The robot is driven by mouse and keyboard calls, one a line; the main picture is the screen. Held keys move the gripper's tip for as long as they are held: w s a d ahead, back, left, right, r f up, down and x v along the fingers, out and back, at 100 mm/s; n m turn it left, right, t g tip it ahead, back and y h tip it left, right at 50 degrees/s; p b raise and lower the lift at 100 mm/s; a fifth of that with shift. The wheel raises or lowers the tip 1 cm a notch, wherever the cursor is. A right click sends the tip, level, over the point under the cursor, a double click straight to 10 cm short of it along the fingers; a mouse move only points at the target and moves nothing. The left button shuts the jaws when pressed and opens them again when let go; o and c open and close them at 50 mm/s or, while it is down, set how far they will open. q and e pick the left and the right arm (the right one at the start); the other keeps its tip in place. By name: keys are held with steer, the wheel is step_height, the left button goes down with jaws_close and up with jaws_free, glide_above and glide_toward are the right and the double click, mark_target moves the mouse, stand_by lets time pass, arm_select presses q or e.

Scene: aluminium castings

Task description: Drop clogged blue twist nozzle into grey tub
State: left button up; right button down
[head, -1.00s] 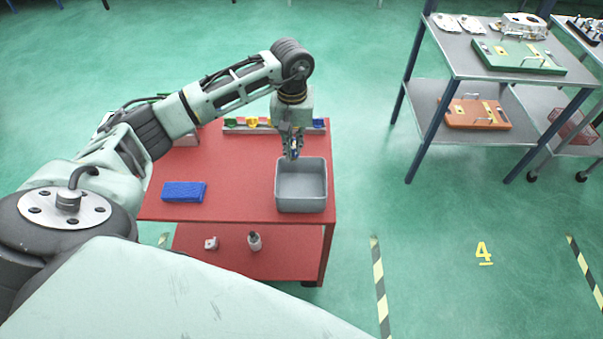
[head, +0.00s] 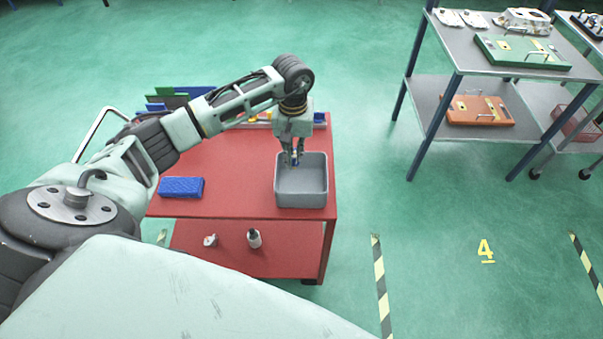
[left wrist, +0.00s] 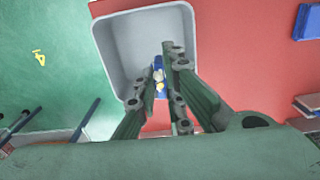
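My left gripper (head: 293,162) points down over the back left part of the grey tub (head: 302,199), which stands at the right side of the red cart top. The gripper is closed around a small blue nozzle (head: 296,155) with a pale, yellowish part. In the left wrist view, the nozzle (left wrist: 158,75) shows between the fingertips (left wrist: 168,62), and the open grey tub (left wrist: 120,60) lies beneath and beyond them. The fingers partly hide the nozzle. The tub looks empty where I can see inside. My right gripper is not in view.
A blue sponge-like block (head: 181,187) lies on the left of the red cart (head: 235,190). A rack with coloured parts (head: 258,118) runs along the back, partly behind my arm. A metal table (head: 470,55) stands right, apart.

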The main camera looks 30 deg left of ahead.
arm_select(q)
steer(key=o, duration=0.4)
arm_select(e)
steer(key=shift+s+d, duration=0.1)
arm_select(q)
steer(key=shift+r, duration=0.1)
step_height(320, 180, up, 12)
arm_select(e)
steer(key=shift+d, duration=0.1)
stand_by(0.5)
